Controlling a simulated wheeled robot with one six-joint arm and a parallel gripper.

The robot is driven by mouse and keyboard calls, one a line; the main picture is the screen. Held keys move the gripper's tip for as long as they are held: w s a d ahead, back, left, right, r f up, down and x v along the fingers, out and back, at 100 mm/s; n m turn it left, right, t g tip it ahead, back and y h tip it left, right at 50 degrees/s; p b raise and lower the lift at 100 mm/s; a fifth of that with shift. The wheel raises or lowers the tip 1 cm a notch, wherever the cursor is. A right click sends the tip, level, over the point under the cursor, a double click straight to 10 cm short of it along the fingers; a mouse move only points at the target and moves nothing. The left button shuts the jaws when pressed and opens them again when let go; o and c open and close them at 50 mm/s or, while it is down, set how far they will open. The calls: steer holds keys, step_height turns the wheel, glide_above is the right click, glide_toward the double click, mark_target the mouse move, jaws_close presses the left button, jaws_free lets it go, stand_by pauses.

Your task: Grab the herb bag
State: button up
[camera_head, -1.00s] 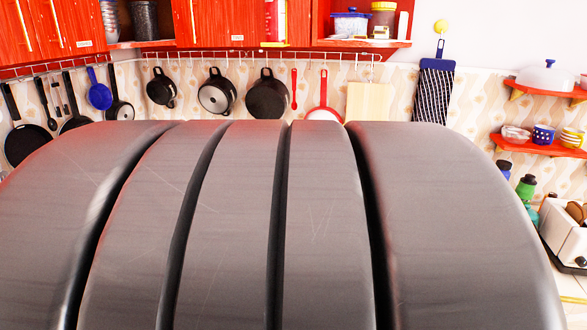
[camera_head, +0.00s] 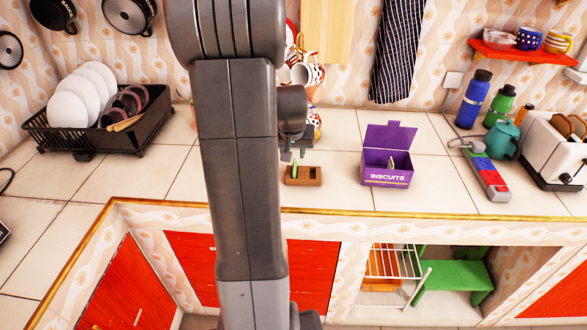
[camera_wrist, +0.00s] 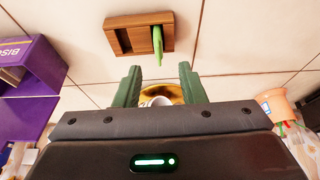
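A narrow green item (camera_head: 295,170), perhaps the herb bag, stands in one compartment of a small wooden box (camera_head: 313,176) on the counter. In the wrist view, the green item (camera_wrist: 158,42) juts from the wooden box (camera_wrist: 122,38). My gripper (camera_wrist: 159,67) is open and empty, its two green fingers apart, with the green item's end just ahead of the gap between them. In the head view, my gripper (camera_head: 290,155) is just above and behind the wooden box, partly hidden by my arm.
A purple biscuits box (camera_head: 387,168) with its lid up stands right of the wooden box and holds something small. Patterned cups (camera_head: 308,73) are behind my gripper. A power strip (camera_head: 487,178), bottles and a toaster (camera_head: 556,150) stand at right; a dish rack (camera_head: 95,130) at left.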

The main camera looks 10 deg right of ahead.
mark_target(294, 163)
steer(key=x, duration=0.4)
steer(key=shift+w+f, duration=0.1)
steer(key=shift+f, duration=0.05)
steer(key=p+x, duration=0.1)
steer(key=x, duration=0.3)
steer(key=shift+w+d+p, duration=0.25)
steer(key=shift+w+p, duration=0.05)
steer(key=shift+p, duration=0.1)
steer(key=shift+w+f, duration=0.2)
steer(key=shift+f, duration=0.2)
jaws_close()
